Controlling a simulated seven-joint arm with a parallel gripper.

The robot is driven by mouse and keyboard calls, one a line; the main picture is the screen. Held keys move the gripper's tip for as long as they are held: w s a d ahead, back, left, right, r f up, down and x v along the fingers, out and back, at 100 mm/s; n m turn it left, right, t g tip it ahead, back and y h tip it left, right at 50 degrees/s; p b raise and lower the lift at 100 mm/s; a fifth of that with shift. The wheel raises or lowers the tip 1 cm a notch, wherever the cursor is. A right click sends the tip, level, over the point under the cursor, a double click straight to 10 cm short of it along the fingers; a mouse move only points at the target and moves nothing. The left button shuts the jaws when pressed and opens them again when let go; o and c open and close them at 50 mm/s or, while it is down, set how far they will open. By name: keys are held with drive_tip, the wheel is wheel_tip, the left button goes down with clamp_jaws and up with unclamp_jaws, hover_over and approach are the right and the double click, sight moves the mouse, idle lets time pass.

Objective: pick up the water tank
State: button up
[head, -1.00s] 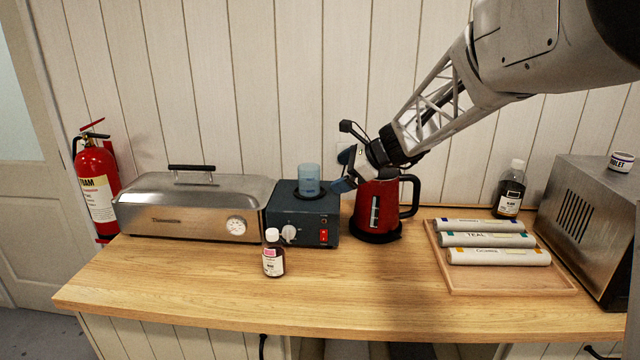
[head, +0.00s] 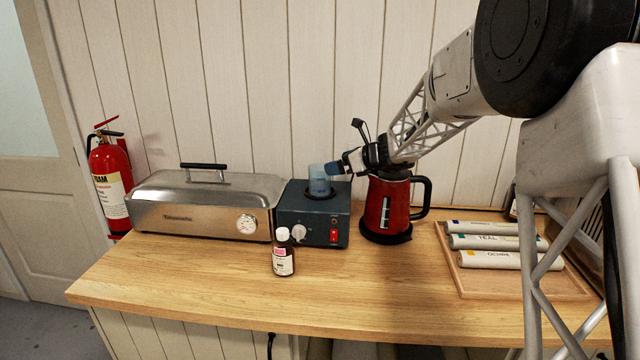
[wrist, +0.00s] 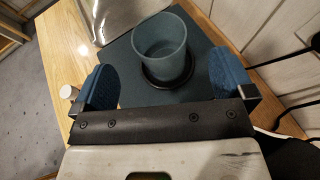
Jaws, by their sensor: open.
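The water tank (head: 319,178) is a small translucent blue cup. It stands upright in a dark ring on top of the dark teal box (head: 313,222), which has a white knob and a red switch. In the wrist view the tank (wrist: 160,48) is seen from above and looks empty, a little beyond the fingertips. My gripper (head: 340,168) comes in from the right, close beside the tank. Its two blue finger pads (wrist: 168,82) are spread wide, with nothing between them; the tank lies ahead in the gap.
The red kettle (head: 387,205) stands right of the box, under my arm. The steel steamer (head: 180,212) is left of the box. A small brown bottle (head: 283,255) stands in front. A wooden tray (head: 500,288) holds labelled rolls. The front counter middle is clear.

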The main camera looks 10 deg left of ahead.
sight(320, 168)
drive_tip(key=shift+x, duration=1.25)
drive_tip(key=shift+f, duration=0.1)
drive_tip(key=shift+x, duration=2.6)
drive_tip(key=shift+s, duration=0.15)
drive_tip(key=c, duration=0.9)
